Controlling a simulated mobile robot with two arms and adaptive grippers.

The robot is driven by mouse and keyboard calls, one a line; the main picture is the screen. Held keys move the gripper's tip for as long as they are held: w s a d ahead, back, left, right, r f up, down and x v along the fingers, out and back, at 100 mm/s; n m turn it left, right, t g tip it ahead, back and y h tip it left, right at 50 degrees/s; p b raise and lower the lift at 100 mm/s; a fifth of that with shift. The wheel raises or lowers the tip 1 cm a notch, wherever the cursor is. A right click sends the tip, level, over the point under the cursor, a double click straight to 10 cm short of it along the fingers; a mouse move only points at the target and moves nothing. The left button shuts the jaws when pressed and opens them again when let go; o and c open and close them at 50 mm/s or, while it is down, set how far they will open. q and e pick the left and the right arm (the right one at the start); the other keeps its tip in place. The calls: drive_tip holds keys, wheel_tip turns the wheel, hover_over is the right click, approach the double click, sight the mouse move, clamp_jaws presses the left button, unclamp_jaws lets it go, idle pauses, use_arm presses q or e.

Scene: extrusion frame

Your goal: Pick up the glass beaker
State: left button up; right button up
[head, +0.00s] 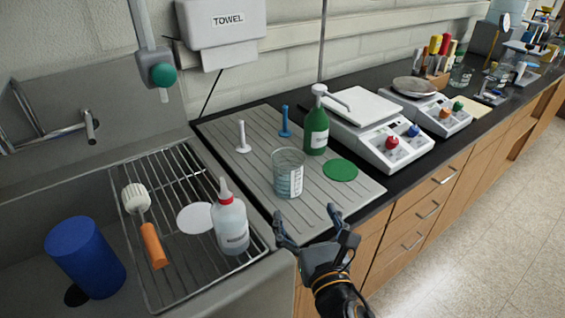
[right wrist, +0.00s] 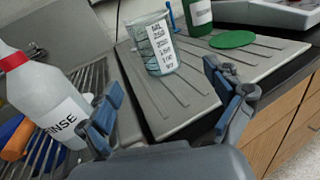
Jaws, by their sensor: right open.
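The glass beaker (head: 288,173) is clear, with a white label, and stands upright on the grey ribbed drainboard (head: 350,205). It also shows in the right wrist view (right wrist: 155,48), beyond my fingers and between their lines. My right gripper (head: 308,224) is open and empty at the front edge of the drainboard, nearer to me than the beaker and not touching it. In the right wrist view its two fingers (right wrist: 165,100) are spread wide. My left gripper is not in either view.
A white rinse bottle (head: 231,222) stands left of my right gripper, on the sink rack. A green bottle (head: 316,130) is close behind the beaker, and a green disc (head: 340,170) lies to its right. A white peg (head: 242,138) and a blue peg (head: 285,122) stand behind.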

sight(294, 183)
drive_tip(key=shift+x, duration=1.05)
drive_tip(key=x, duration=0.5)
drive_tip(key=shift+w+a+r+p, duration=0.15)
drive_tip(key=shift+w+r+p, duration=0.05)
drive_tip(key=shift+p, duration=0.1)
drive_tip(key=shift+w+a, duration=0.1)
drive_tip(key=shift+w, duration=0.4)
drive_tip(key=x, duration=0.4)
drive_tip(key=shift+w+a+f, duration=0.1)
drive_tip(key=shift+w+a, duration=0.05)
drive_tip(key=shift+a, duration=0.2)
drive_tip(key=shift+w, duration=0.2)
drive_tip(key=shift+c, duration=0.4)
drive_tip(key=c, duration=1.2)
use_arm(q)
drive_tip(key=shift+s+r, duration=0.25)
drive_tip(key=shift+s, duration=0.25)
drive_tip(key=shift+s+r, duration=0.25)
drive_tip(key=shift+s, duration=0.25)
